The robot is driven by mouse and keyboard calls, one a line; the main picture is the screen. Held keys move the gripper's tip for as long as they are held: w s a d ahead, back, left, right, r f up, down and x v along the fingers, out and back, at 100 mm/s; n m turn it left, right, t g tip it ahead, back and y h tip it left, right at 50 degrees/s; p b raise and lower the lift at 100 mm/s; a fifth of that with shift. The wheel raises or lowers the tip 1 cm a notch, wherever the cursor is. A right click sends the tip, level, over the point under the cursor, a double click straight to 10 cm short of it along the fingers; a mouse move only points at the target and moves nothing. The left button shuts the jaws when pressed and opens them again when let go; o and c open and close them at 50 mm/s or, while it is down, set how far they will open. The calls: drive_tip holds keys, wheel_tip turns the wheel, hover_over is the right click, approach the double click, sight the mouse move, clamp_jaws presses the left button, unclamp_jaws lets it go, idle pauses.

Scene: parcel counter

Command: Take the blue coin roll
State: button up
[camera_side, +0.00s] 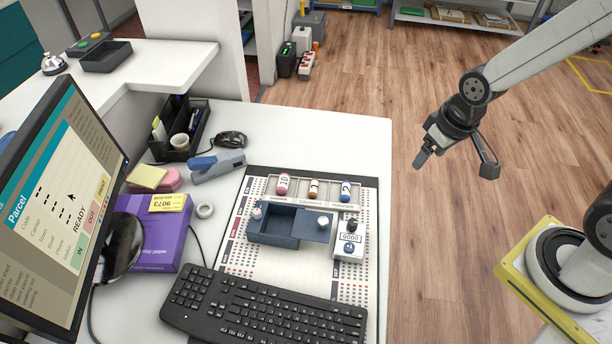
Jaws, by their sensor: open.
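The blue coin roll (346,191) stands in the right part of a light rack (330,200) at the back of the work board. Its white label carries a dark "2". A pink roll (283,184) and an orange-brown roll (314,188) stand to its left in the same rack. My gripper (456,164) is open and empty, up in the air to the right of the counter, well apart from the rolls. Nothing hides the blue roll.
In front of the rack are a blue-grey box (272,238) with white knobs and a white device (349,247) with a blue knob. The counter behind the board is clear.

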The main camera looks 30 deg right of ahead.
drive_tip(key=w+f+m+g, duration=0.1)
drive_tip(key=w+f+m, duration=0.1)
drive_tip(key=w+f, duration=0.3)
drive_tip(key=w+f+m, duration=0.2)
drive_tip(key=w, duration=0.5)
drive_tip(key=m+g, duration=0.2)
drive_tip(key=m, duration=0.2)
hover_over(346, 189)
wheel_tip(346, 189, down, 13)
drive_tip(key=shift+d+r, duration=0.1)
drive_tip(key=shift+r, duration=0.1)
drive_tip(key=shift+f, duration=0.25)
drive_tip(key=shift+f, duration=0.1)
drive_tip(key=shift+f, duration=1.2)
drive_tip(key=shift+f, duration=0.1)
drive_tip(key=shift+f, duration=2.5)
clamp_jaws()
